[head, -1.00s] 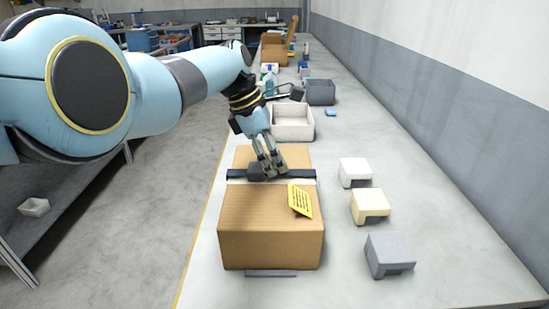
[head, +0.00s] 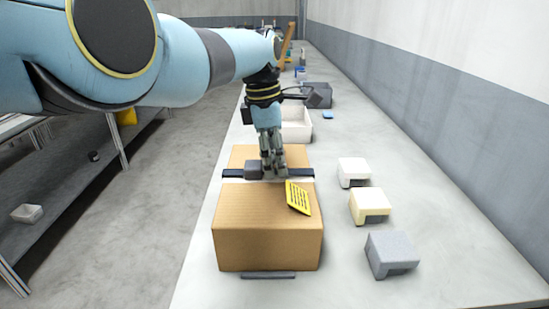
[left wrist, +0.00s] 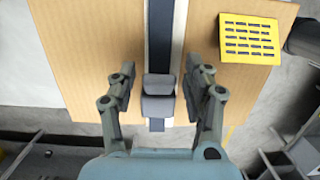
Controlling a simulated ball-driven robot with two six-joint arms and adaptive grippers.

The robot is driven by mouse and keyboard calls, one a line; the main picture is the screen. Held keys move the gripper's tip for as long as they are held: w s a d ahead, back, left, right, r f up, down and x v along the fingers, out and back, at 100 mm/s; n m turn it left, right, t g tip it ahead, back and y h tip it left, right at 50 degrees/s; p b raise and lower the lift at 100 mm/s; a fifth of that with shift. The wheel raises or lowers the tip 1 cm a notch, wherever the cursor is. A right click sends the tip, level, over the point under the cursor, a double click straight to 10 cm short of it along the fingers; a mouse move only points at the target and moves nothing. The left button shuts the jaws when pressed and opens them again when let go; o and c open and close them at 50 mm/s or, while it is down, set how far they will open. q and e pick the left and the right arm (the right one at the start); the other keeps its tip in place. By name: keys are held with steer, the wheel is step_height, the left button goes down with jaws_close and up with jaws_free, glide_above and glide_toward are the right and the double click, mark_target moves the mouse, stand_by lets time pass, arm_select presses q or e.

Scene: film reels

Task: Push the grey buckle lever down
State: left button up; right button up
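A cardboard box (head: 266,243) stands on the table with a dark strap (head: 232,173) across its top. A grey buckle (head: 253,170) sits on the strap, left of the fingertips in the head view. In the left wrist view the buckle (left wrist: 158,97) shows as two grey blocks on the strap (left wrist: 160,40); I cannot tell the lever's angle. My left gripper (head: 274,176) points down at the box top. Its fingers (left wrist: 158,85) are apart, one on each side of the buckle in the wrist view, with nothing between them gripped. Contact cannot be told. My right gripper is not in view.
A yellow card (head: 299,198) lies on the box near the fingers. White (head: 353,171), cream (head: 369,205) and grey (head: 391,254) blocks stand to the right. A white bin (head: 297,124) and a dark grey bin (head: 318,95) stand behind.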

arm_select(q)
step_height(320, 180, up, 12)
steer(key=a, duration=0.1)
steer(key=shift+a, duration=0.35)
steer(key=shift+f, duration=0.1)
stand_by(0.3)
